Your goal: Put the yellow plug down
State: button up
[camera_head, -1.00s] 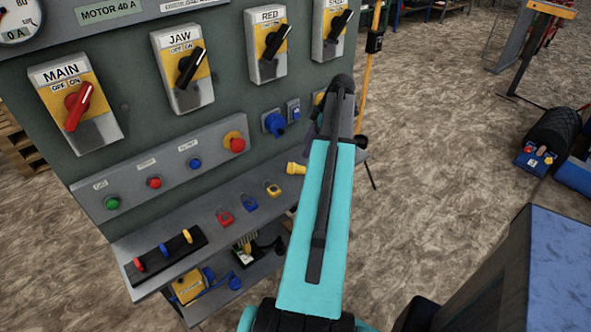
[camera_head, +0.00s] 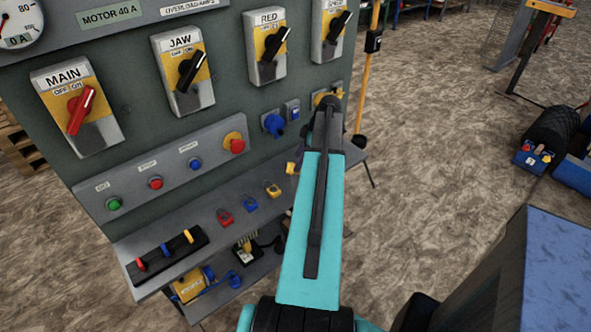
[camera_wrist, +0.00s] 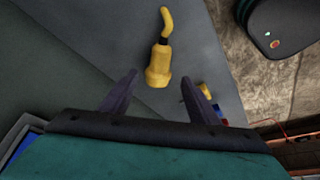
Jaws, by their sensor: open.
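The yellow plug (camera_wrist: 158,68) shows in the wrist view with its curved yellow tail pointing away from me. It appears to lie on the grey shelf (camera_wrist: 200,52). My gripper (camera_wrist: 159,77) is open, with one dark finger on each side of the plug's thick end and gaps between. In the head view the plug (camera_head: 291,167) shows only partly at the right end of the shelf, next to my arm, which hides my fingers.
A blue socket (camera_head: 273,124) and a yellow-fitted socket (camera_head: 329,97) sit on the panel above. The shelf's right edge is close to the plug.

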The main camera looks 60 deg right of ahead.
jog(key=shift+p+x, duration=0.85)
jog(key=shift+x, duration=0.5)
jog(key=shift+d+p+x, duration=0.1)
jog(key=shift+p+x, duration=0.05)
jog(key=shift+x, duration=0.45)
jog(key=shift+d+p+x, duration=0.15)
jog(key=shift+x, duration=0.45)
jog(key=shift+s+f, duration=0.1)
jog(key=c, duration=1.1)
jog(key=shift+r, duration=0.25)
